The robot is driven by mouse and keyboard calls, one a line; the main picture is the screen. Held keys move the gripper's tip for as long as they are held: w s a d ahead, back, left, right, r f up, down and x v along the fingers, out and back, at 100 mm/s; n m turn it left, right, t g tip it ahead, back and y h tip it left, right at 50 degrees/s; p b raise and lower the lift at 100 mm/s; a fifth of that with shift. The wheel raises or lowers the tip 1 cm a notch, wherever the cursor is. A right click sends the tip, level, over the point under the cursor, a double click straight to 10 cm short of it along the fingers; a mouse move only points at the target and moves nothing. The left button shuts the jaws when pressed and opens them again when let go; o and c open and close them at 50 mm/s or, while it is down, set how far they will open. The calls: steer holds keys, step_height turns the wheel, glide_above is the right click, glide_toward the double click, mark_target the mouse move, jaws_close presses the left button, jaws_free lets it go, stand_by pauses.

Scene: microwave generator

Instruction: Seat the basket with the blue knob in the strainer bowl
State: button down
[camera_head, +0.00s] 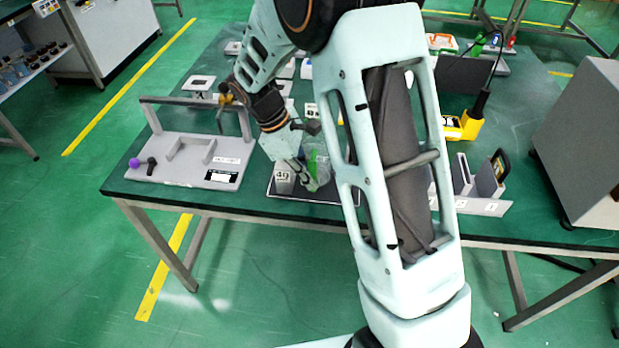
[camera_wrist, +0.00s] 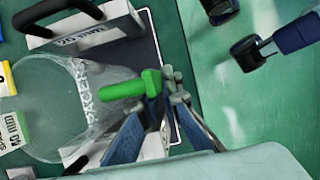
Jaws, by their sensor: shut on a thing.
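My gripper (camera_head: 309,183) is low over the dark tray (camera_head: 340,192) at the front of the green table. In the wrist view my gripper (camera_wrist: 160,92) is shut on a green handle (camera_wrist: 122,90), which also shows in the head view (camera_head: 313,186). The handle is beside a clear container (camera_wrist: 60,85) with white lettering; the head view shows it too (camera_head: 318,158). Whether the two are joined is unclear. I cannot make out a basket with a blue knob or a strainer bowl; my arm hides part of the table.
A grey block (camera_head: 284,181) with a printed label stands left of my gripper. A grey fixture (camera_head: 185,175) with a purple knob (camera_head: 134,163) is farther left. A grey slotted rack (camera_head: 480,205) and a large grey box (camera_head: 585,140) are at the right.

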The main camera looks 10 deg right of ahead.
steer(key=shift+f, duration=0.2)
steer(key=c, duration=2.1)
jaws_free()
